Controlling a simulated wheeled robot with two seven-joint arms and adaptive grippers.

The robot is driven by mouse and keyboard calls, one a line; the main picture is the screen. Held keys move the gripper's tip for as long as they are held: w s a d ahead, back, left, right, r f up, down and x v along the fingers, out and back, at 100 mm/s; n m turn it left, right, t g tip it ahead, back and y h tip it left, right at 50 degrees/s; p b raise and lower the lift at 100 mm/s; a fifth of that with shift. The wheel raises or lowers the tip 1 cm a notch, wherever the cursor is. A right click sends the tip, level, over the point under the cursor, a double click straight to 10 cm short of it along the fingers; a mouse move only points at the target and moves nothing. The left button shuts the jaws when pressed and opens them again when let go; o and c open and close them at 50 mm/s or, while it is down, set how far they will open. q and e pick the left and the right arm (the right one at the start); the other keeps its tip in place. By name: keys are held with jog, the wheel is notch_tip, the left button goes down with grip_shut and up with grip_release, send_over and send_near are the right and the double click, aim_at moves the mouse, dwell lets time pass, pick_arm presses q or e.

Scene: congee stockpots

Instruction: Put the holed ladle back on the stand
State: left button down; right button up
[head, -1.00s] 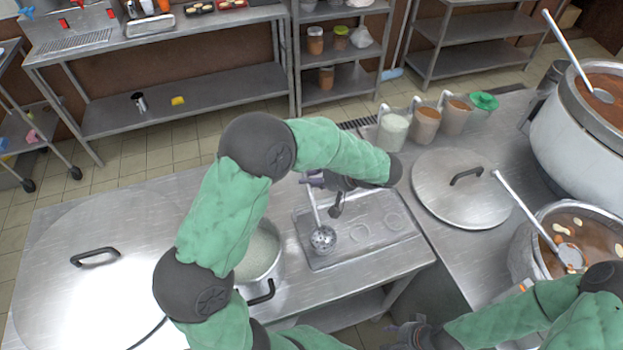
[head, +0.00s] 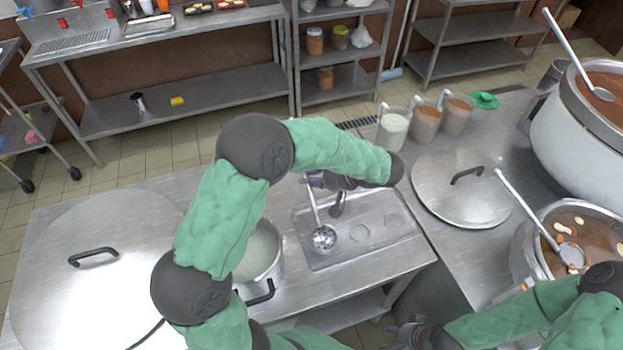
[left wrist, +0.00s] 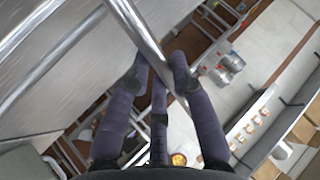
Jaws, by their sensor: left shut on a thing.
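The holed ladle shows its round perforated bowl (head: 323,239) at the left end of a shallow metal stand (head: 345,262) with round recesses. Its handle rises upward and slightly left from the bowl. I cannot tell whether the bowl touches the stand. My left gripper (head: 318,181) is shut on the ladle's handle near its upper end, partly hidden by my forearm. In the left wrist view the dark fingers (left wrist: 158,85) close around the metal handle (left wrist: 140,35). My right gripper (head: 408,335) is low in the head view, away from the ladle; its jaws are unclear.
An open pot (head: 262,250) stands left of the stand, partly behind my left arm. A large lid (head: 60,270) covers the left. Another lid (head: 462,190) lies right of the stand. Several containers (head: 425,125) stand behind it. Soup pots (head: 590,225) with ladles are at the right.

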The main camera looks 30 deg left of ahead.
pick_arm(q)
jog(key=shift+f+b, duration=0.3)
jog(key=shift+b, duration=0.2)
dwell(0.4)
jog(key=c, duration=1)
grip_release()
jog(key=v, duration=1.2)
